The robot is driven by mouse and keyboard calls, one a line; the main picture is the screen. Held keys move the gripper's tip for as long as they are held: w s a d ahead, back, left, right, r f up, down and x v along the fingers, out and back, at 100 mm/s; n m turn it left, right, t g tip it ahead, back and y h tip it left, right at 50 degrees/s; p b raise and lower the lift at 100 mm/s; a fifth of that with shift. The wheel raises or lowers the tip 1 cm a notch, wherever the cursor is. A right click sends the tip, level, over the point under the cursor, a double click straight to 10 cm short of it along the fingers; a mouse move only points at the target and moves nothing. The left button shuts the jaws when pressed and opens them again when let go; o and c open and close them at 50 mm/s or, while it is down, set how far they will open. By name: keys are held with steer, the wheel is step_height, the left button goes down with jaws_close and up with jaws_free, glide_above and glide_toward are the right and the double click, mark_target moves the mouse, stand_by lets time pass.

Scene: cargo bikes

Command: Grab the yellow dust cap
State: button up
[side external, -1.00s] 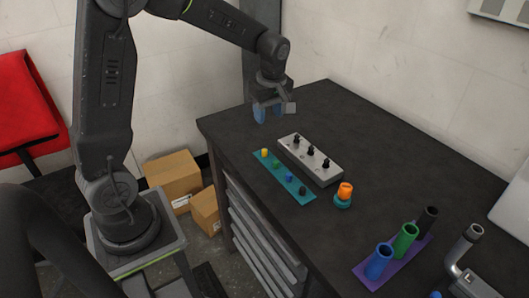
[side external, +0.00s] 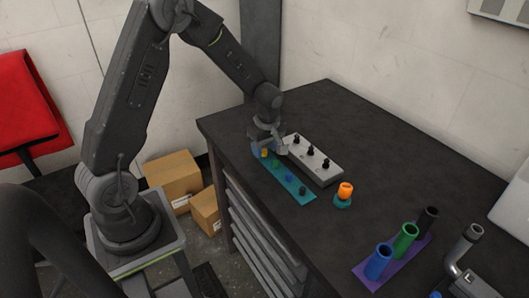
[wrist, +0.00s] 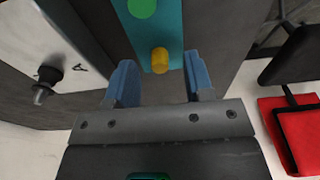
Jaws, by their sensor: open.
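The yellow dust cap (side external: 264,153) stands at the far left end of a teal strip (side external: 296,193) on the dark bench. In the wrist view the yellow cap (wrist: 159,60) lies between and just beyond the blue fingertips, with a gap on both sides. My gripper (side external: 267,146) is low over that end of the strip, open and empty. Its two blue fingers also show in the wrist view (wrist: 160,82). A green cap (side external: 276,165), a blue cap (side external: 289,178) and a dark cap (side external: 303,190) stand along the same strip.
A grey block (side external: 324,171) with black fittings stands close beside the strip. An orange and teal piece (side external: 344,195) stands near its end. A purple base (side external: 389,265) with blue, green and black tubes is at the front right.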

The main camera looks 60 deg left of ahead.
steer(key=shift+f, duration=0.45)
jaws_close()
steer(key=shift+r, duration=0.1)
